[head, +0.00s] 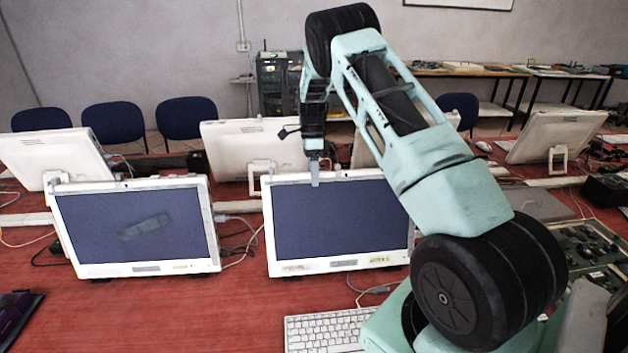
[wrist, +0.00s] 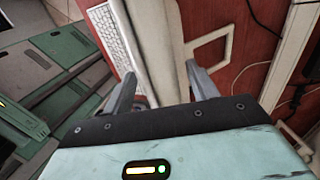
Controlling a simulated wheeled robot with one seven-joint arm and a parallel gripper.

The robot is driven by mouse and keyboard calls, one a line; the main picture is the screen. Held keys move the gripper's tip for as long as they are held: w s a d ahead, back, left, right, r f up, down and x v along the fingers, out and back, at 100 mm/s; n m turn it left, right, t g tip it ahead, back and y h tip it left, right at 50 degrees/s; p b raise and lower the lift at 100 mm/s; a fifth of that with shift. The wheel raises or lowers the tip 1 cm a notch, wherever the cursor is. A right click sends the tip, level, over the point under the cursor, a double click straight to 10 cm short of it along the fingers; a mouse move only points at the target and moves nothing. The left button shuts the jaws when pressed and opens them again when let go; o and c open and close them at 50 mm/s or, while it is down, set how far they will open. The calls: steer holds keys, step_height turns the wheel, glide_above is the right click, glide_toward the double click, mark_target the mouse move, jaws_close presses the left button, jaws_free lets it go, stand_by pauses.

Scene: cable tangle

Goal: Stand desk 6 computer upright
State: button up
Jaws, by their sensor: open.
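Several white all-in-one computers stand on the red desk; I cannot read which is desk 6. The centre front computer (head: 340,222) faces me, screen dark, leaning slightly back. My gripper (head: 315,172) points down at its top edge, left of the middle. In the wrist view my open gripper (wrist: 162,92) has one finger on each side of the computer's white top edge (wrist: 155,40). The white stand frame (wrist: 208,50) shows on the back side. Whether the fingers touch the casing is unclear, and the lower back is hidden in the head view.
Another white computer (head: 135,228) stands at the left front, and others stand behind. A white keyboard (head: 328,330) lies in front of the centre computer. Loose cables (head: 238,240) run between the two front computers. Red desk at the front left (head: 150,310) is mostly clear.

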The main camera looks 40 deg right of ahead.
steer(key=shift+p+x, duration=0.3)
steer(key=shift+x, duration=1.25)
